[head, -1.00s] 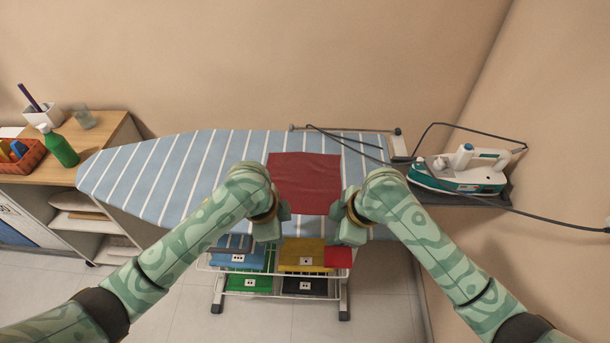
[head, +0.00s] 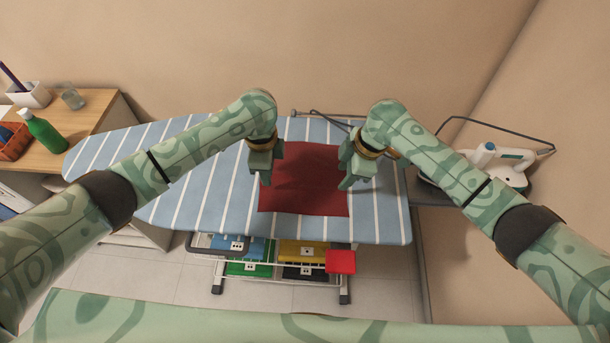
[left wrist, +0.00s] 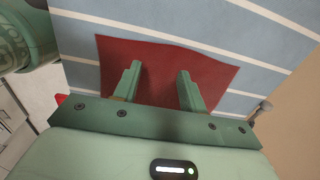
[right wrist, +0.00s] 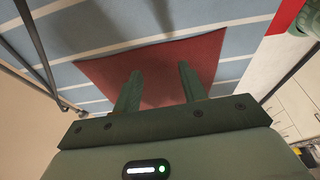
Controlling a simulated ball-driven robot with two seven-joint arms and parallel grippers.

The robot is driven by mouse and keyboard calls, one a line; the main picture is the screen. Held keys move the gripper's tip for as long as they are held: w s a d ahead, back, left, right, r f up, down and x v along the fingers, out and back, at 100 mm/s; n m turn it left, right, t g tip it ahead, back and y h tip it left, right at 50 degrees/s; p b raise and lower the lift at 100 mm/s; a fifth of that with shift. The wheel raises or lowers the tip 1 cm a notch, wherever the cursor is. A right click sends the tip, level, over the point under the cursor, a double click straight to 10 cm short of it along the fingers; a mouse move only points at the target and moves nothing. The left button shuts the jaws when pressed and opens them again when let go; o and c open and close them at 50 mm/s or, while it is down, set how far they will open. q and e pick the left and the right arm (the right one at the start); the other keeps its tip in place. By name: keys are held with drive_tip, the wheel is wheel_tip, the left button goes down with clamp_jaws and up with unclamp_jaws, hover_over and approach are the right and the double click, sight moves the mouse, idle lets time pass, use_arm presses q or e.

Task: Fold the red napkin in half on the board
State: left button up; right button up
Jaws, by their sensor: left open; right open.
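The red napkin (head: 305,190) lies spread flat and unfolded on the blue, white-striped board (head: 215,190). My left gripper (head: 266,181) is open and empty at the napkin's left edge. In the left wrist view the napkin (left wrist: 205,70) shows between and beyond its fingers (left wrist: 159,72). My right gripper (head: 347,184) is open and empty at the napkin's right edge. In the right wrist view the napkin (right wrist: 160,75) lies beyond its parted fingers (right wrist: 160,72). I cannot tell whether either gripper touches the cloth. The grippers hide small parts of its side edges.
A white and teal iron (head: 500,165) stands at the right end, partly behind my right arm, with its cord behind. A rack with folded stacks and a red piece (head: 341,261) is below the board. A cabinet with a green bottle (head: 43,132) stands left.

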sight(340, 179)
use_arm(q)
drive_tip(key=w+f, duration=0.3)
use_arm(e)
drive_tip(key=w+f, duration=0.2)
drive_tip(key=w, duration=0.1)
drive_tip(key=shift+f, duration=0.4)
use_arm(q)
drive_tip(key=shift+s+r, duration=0.25)
drive_tip(key=shift+s, duration=0.35)
use_arm(e)
drive_tip(key=shift+s+r, duration=0.15)
drive_tip(key=shift+s, duration=0.45)
use_arm(q)
drive_tip(key=shift+f, duration=0.25)
use_arm(e)
drive_tip(key=shift+f, duration=0.25)
use_arm(q)
drive_tip(key=shift+w, duration=0.2)
drive_tip(key=c, duration=0.5)
use_arm(e)
drive_tip(key=shift+w, duration=0.15)
drive_tip(key=c, duration=0.4)
use_arm(q)
drive_tip(key=shift+s, duration=0.1)
clamp_jaws()
use_arm(e)
clamp_jaws()
